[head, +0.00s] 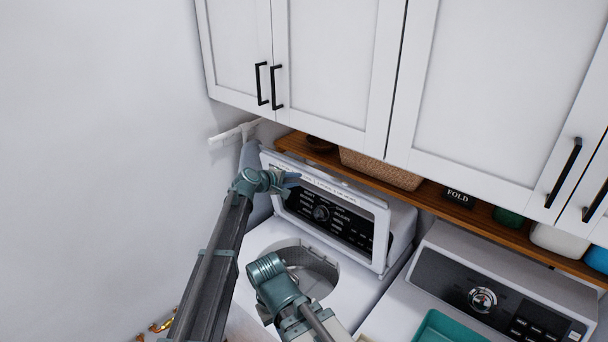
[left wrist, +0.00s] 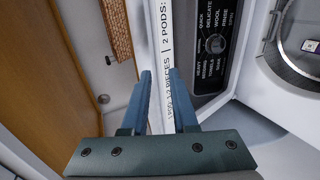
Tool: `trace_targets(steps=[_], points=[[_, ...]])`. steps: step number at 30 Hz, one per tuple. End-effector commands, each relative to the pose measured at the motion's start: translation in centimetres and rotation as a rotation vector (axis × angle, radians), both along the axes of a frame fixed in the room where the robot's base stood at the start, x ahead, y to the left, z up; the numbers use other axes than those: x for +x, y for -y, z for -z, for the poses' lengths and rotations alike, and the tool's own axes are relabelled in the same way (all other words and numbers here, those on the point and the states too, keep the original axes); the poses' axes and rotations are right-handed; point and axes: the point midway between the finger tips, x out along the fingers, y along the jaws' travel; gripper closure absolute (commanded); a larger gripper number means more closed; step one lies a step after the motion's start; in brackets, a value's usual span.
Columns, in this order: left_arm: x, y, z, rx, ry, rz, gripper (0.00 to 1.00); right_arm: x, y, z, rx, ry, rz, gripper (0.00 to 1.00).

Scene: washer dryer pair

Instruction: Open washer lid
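The washer (head: 257,239) stands at the left with its round tub opening (head: 318,268) uncovered. The washer lid (head: 378,232) is raised, a white frame with a window through which the dark control panel shows. My left gripper (head: 292,179) is at the top left corner of the raised lid. In the left wrist view my left gripper (left wrist: 160,74) has its two fingers apart. The lid's white edge strip (left wrist: 165,30) with printed text shows between and beyond them; I cannot tell whether they touch it. My right gripper does not show.
White cabinets (head: 330,62) with black handles hang above. A wooden shelf (head: 480,227) holds a woven basket (head: 380,169) and a FOLD sign (head: 459,198). The dryer (head: 395,306) stands at right with a teal tray (head: 448,328) on it. A bare wall is close at left.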

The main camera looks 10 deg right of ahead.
Motion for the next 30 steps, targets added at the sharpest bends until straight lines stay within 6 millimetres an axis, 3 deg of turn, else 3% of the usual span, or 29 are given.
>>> trace_targets(steps=[3, 10, 25, 28, 30], points=[[-1.9, -2.4, 0.0, 0.0, 0.0, -0.002, 0.73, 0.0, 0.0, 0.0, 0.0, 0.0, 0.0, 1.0], [-3.9, -5.1, 0.0, 0.0, 0.0, -0.001, 0.73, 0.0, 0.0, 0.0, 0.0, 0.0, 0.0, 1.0], [-4.5, -6.2, 0.0, 0.0, 0.0, 0.001, 0.73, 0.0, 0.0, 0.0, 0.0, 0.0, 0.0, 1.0], [-5.0, -6.1, 0.6, 0.011, 0.0, 0.009, 0.91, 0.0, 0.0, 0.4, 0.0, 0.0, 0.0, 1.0], [-6.4, -6.2, 2.2, 0.048, 0.003, 0.034, 1.0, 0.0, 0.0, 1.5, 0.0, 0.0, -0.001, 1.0]])
